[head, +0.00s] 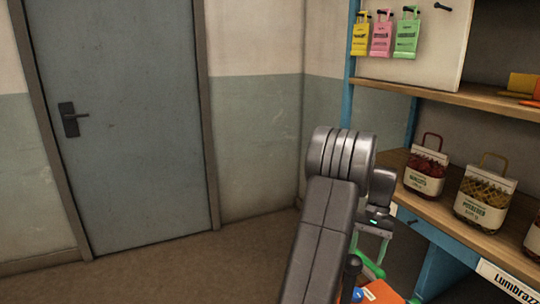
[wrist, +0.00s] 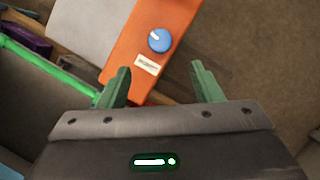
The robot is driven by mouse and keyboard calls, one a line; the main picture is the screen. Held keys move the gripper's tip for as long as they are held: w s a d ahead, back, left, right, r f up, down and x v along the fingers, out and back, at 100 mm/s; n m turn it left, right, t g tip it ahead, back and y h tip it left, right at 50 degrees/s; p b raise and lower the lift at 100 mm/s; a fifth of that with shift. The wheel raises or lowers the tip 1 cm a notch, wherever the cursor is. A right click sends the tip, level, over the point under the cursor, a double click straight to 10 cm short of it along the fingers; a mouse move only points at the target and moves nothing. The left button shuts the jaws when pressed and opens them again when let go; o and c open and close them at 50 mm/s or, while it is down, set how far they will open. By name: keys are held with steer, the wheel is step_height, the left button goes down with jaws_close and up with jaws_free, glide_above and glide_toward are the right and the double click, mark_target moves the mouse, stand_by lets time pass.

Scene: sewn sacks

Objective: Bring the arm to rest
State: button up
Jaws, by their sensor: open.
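My gripper (wrist: 161,67) shows in the wrist view with its two green fingers apart and nothing between the tips. It is above an orange panel (wrist: 178,28) with a blue knob (wrist: 159,40) and a small white label. In the head view my dark grey arm is raised and bent in the lower middle, and it hides most of the gripper. The orange panel also shows low in the head view (head: 384,292), partly behind the arm. I cannot tell how high the gripper is above the panel.
Wooden shelves at right hold a red-filled sack (head: 426,171) and a yellow-patterned sack (head: 484,203). Yellow, pink (head: 381,38) and green tags hang above. A grey door (head: 125,120) is at left, with clear floor (head: 190,270) before it. A green bar (wrist: 45,68) lies left in the wrist view.

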mark_target(357, 292)
steer(key=x, duration=1.1)
steer(key=shift+s+f, duration=0.2)
steer(key=shift+r, duration=0.15)
